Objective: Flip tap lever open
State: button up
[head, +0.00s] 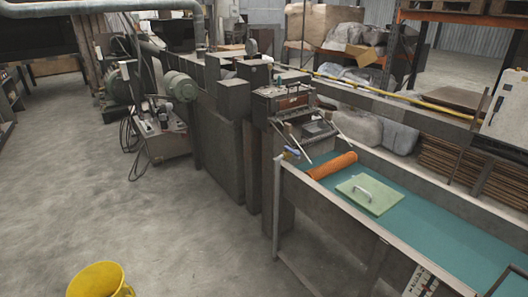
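A small blue lever-like part (292,150) shows in the head view at the near left corner of the bench end, close to the top of a pale metal post. It looks like the tap lever, with a small yellowish piece beside it. It is too small here to tell the lever's angle or whether the tap is open or shut. My gripper is not in view, so nothing is seen touching the lever.
A long bench with a teal top (425,225) carries an orange roll (331,166) and a pale green board with a handle (369,194). A yellow bucket (100,281) stands on the floor. Dark machinery (232,130) stands behind. The concrete floor (90,200) at left is mostly clear.

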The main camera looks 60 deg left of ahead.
aim_at(287, 148)
jog(key=u, duration=1.95)
jog(key=i+u, duration=0.1)
jog(key=i+j, duration=0.2)
jog(key=i, duration=0.3)
jog(key=i+j, duration=0.15)
jog(key=i, duration=0.35)
jog(key=i+j+z, duration=0.1)
jog(key=i, duration=0.4)
jog(key=i+j, duration=0.35)
jog(key=i, duration=0.15)
jog(key=i+j, duration=0.2)
jog(key=i, duration=0.3)
jog(key=i+j, duration=0.25)
jog(key=i, duration=0.25)
jog(key=l+z, duration=0.05)
